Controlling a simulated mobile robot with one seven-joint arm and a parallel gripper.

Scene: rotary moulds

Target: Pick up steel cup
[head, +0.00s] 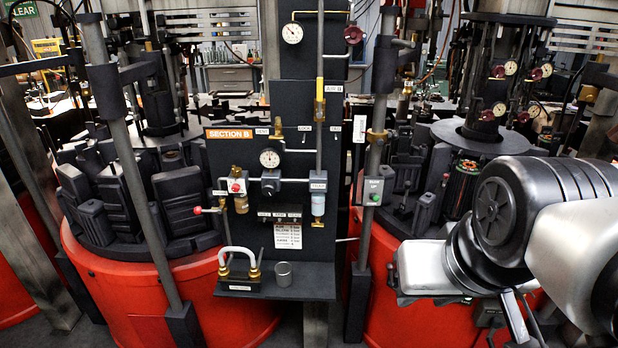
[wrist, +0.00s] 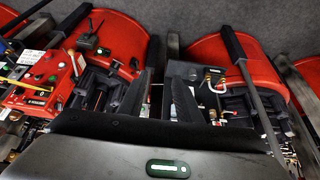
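The steel cup (head: 283,274) is a small grey cylinder standing upright on a dark shelf (head: 318,280) at the bottom of the black Section B panel. It is right of a white curved handle with brass ends (head: 238,262). My gripper (wrist: 158,76) shows in the wrist view as two dark fingers with a gap between them and nothing visible held there. In the head view my arm is at the right, well apart from the cup, and its fingers are not clear. I cannot clearly pick out the cup in the wrist view.
The black panel (head: 255,200) rises behind the shelf, with gauges, valves and a red-handled lever (head: 200,211). Red mould drums stand left (head: 170,295) and right (head: 400,310). Slanted metal posts (head: 140,190) flank the panel. Space above the cup is open.

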